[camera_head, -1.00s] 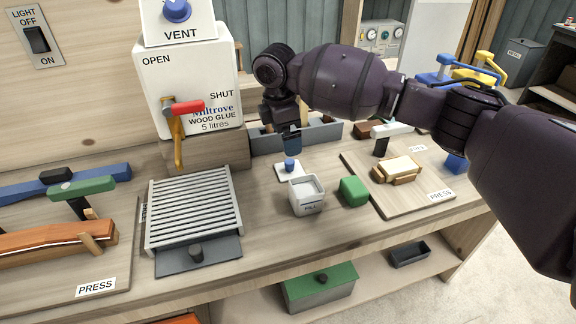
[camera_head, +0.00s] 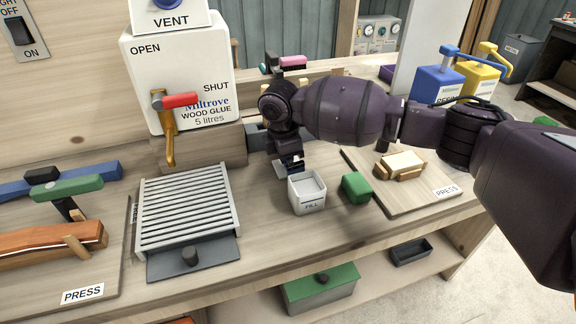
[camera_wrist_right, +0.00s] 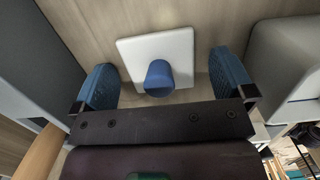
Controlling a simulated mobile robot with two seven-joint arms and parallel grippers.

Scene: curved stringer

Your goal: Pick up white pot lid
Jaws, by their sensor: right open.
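The white pot lid (camera_wrist_right: 180,45) is a flat white square with a blue knob (camera_wrist_right: 158,78), lying on the bench in the right wrist view. My right gripper (camera_wrist_right: 164,80) is open, with one blue pad on each side of the knob and a gap to both. In the head view, my right gripper (camera_head: 289,165) is low over the bench and hides most of the lid. The white pot (camera_head: 307,192) marked FILL stands open just in front of it. My left gripper is not in view.
A green block (camera_head: 356,187) sits right of the pot, beside a PRESS board (camera_head: 412,195) with wooden pieces. A slatted grey rack (camera_head: 185,208) lies to the left. The glue tank (camera_head: 180,75) with its red-handled tap stands behind.

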